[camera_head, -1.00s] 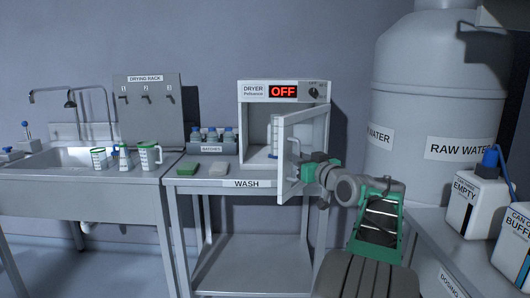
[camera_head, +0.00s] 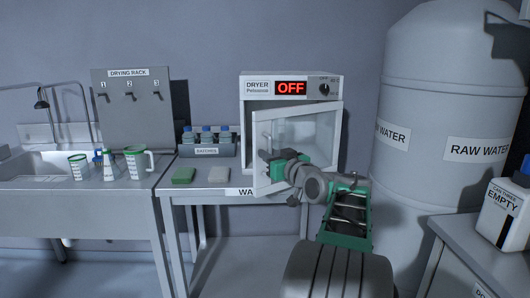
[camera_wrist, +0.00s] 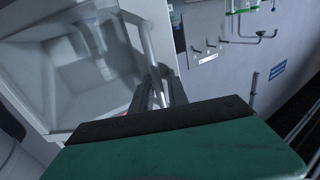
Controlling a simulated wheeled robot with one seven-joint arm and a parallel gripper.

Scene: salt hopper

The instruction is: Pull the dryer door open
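The white dryer (camera_head: 250,113) stands on the wash table, and its display reads OFF. Its door (camera_head: 262,180) is partly open, swung out toward me from the right side, with its free edge at the left. My gripper (camera_head: 266,157) is at the handle side of the door, near its free edge. In the wrist view, a pale bar-like handle (camera_wrist: 146,38) runs down to the dark fingers of my gripper (camera_wrist: 158,92). The fingers lie close at its lower end; whether they are closed on it is unclear. The dryer's interior shows pale behind the door.
A green sponge (camera_head: 183,176) and a pale block (camera_head: 219,175) lie on the table left of the door. A rack of blue-capped bottles (camera_head: 207,151) stands behind them. The raw water tank (camera_head: 425,150) and a side table (camera_head: 455,232) are to the right.

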